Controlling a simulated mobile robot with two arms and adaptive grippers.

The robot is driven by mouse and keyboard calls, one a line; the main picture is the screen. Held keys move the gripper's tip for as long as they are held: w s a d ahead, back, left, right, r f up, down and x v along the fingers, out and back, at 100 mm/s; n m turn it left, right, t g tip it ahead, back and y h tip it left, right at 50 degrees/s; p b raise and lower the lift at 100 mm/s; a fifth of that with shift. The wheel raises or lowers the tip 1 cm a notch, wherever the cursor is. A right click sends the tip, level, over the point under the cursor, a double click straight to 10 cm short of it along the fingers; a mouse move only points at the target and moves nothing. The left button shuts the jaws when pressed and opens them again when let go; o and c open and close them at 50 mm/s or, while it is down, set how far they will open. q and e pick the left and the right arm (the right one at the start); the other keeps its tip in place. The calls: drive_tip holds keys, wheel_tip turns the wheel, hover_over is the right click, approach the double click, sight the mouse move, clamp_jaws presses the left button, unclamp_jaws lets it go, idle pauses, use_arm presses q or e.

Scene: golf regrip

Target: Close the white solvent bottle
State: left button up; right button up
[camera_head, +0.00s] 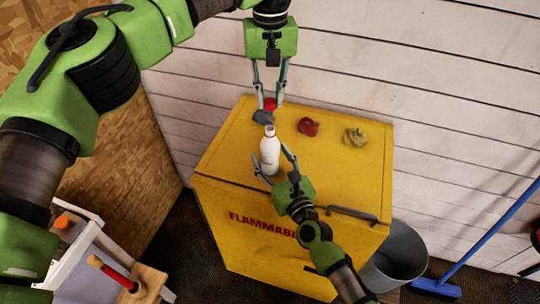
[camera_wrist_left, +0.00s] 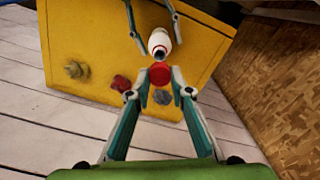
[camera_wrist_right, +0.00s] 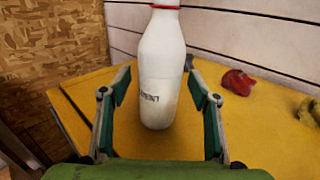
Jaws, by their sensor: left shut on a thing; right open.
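The white solvent bottle (camera_head: 270,158) stands upright on the yellow cabinet top, with a red ring at its neck; it also shows in the right wrist view (camera_wrist_right: 163,65) and left wrist view (camera_wrist_left: 160,42). My left gripper (camera_head: 269,100) is shut on the red cap (camera_wrist_left: 160,73) and holds it above the cabinet, behind the bottle and apart from its neck. My right gripper (camera_head: 271,154) is open at the bottle, a finger to either side. In the right wrist view gaps show between the fingers (camera_wrist_right: 158,85) and the bottle.
The yellow cabinet (camera_head: 225,160) bears a grey crumpled rag (camera_head: 263,117) behind the bottle, a red one (camera_head: 308,126) and a yellow-green one (camera_head: 355,137) to the right. A plank wall rises behind. A grey bin (camera_head: 400,255) and blue broom (camera_head: 485,240) stand at right.

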drive_tip(key=shift+w+a, duration=0.2)
drive_tip(key=shift+w, duration=0.15)
clamp_jaws()
use_arm(q)
hover_over(270, 127)
drive_tip(key=shift+f, duration=2.5)
drive_tip(key=shift+f, duration=0.85)
drive_tip(key=shift+f, duration=0.6)
